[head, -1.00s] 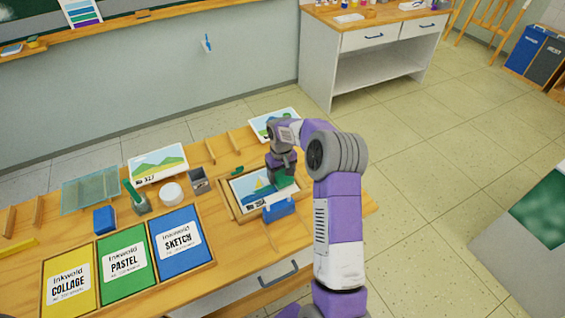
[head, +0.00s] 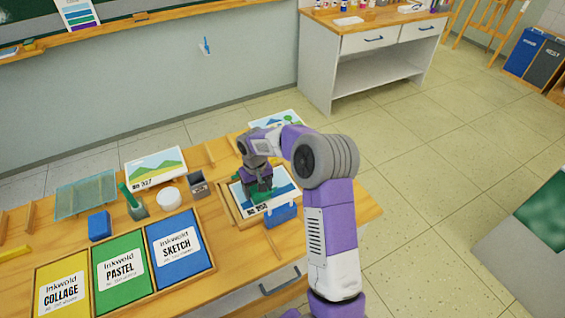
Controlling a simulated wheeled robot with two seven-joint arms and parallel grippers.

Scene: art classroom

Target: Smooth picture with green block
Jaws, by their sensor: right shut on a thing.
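The picture (head: 283,200) lies in a wooden tray (head: 228,211) on the right part of the table. It shows a blue and pale scene with a dark label, partly covered by my gripper. My right gripper (head: 262,192) reaches down over the picture's middle and is shut on the green block (head: 264,196). The block is low over the picture and appears to rest on it, though the contact is mostly hidden. My left gripper is not in view.
Yellow, green and blue pads (head: 181,244) lie at the front.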

